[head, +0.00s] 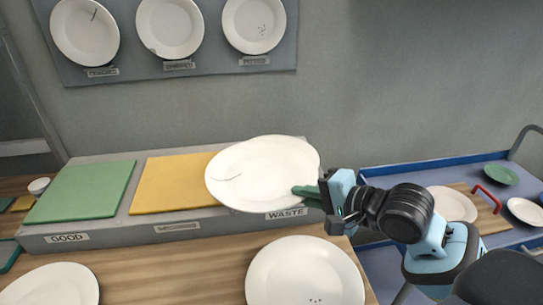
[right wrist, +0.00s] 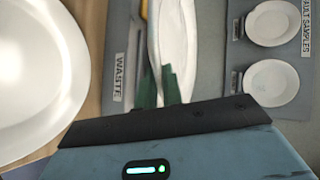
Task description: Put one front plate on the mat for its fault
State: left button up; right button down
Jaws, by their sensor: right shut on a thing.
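My right gripper (head: 316,193) is shut on the rim of a white plate (head: 262,165), which has a dark crack-like line near its left edge. In the right wrist view the green fingertips (right wrist: 162,88) grip the held plate (right wrist: 178,45), seen nearly edge-on. A green mat (head: 82,190) labelled GOOD and a yellow mat (head: 172,184) lie on the grey ledge. Two white plates lie in front: one (head: 303,270) with small dark specks, one (head: 52,288) at left. My left gripper is out of view.
A grey wall board (head: 205,48) carries three sample plates, showing a crack, a rim chip and specks. A blue-edged trolley (head: 440,176) at right holds plates and a red-handled board. Wooden counter (head: 200,265) is bare between the front plates.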

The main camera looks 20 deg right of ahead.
jog(key=shift+w+r, duration=0.1)
jog(key=shift+r, duration=0.05)
